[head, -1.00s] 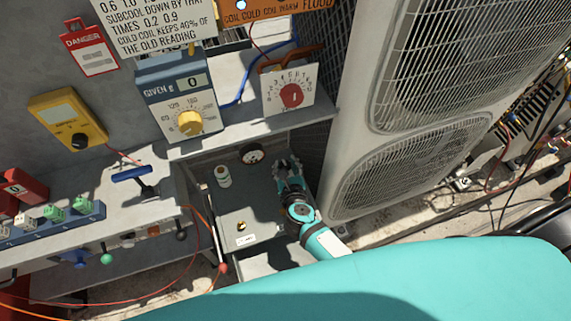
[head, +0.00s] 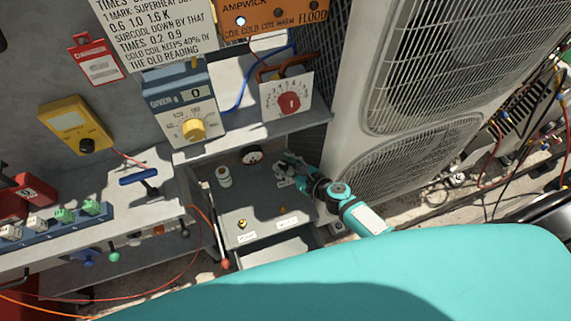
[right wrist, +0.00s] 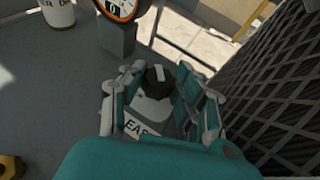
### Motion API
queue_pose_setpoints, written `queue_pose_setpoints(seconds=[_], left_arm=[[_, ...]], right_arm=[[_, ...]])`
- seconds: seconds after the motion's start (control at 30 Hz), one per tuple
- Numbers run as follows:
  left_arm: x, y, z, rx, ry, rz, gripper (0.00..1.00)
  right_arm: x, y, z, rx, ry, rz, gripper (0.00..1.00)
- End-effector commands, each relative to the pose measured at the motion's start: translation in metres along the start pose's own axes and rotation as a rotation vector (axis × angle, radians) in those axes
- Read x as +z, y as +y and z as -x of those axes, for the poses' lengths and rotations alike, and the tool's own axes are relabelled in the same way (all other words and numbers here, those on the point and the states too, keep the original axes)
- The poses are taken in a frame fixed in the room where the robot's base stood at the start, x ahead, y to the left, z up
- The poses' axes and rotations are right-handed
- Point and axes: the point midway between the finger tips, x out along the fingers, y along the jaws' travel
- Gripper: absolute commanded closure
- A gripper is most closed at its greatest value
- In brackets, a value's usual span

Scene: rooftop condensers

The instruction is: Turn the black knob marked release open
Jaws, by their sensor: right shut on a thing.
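The black knob (right wrist: 158,79) has a pale mark on top and stands on the grey panel in the right wrist view. A white label (right wrist: 140,127) in front of it shows only the letters "EA"; my gripper hides the rest. My right gripper (right wrist: 157,84) has its fingers on both sides of the knob and is shut on it. In the head view my right gripper (head: 288,172) is at the back right of the grey panel (head: 255,195), and the knob is hidden there. My left gripper is not in view.
A round gauge (head: 252,155) and a white canister (head: 223,176) stand on the panel, left of my gripper. Brass fittings (head: 242,224) sit nearer. A shelf (head: 255,132) overhangs behind. The large condenser unit (head: 390,130) and its dark mesh (right wrist: 275,110) stand close on the right.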

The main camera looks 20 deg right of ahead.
Motion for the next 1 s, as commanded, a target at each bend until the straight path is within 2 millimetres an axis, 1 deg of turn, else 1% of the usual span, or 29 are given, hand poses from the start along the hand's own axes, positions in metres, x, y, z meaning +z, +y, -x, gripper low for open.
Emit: queue_pose_setpoints(seconds=[0.43, 0.47, 0.63, 0.87, 1.0], left_arm=[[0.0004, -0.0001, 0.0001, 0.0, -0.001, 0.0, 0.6], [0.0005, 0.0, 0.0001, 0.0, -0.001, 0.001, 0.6], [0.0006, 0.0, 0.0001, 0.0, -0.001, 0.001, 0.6], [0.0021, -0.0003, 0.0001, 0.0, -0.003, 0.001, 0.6], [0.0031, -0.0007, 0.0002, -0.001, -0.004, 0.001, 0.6]], right_arm=[[0.0002, 0.0005, -0.0002, 0.014, -0.001, 0.005, 1.0], [0.0003, 0.0005, -0.0002, 0.014, -0.001, 0.005, 0.68], [0.0002, 0.0004, -0.0001, 0.013, -0.001, 0.005, 0.45], [0.0001, 0.0001, 0.0, 0.013, 0.0, 0.005, 0.45], [-0.0016, -0.0007, 0.0074, 0.012, 0.002, 0.006, 0.45]])
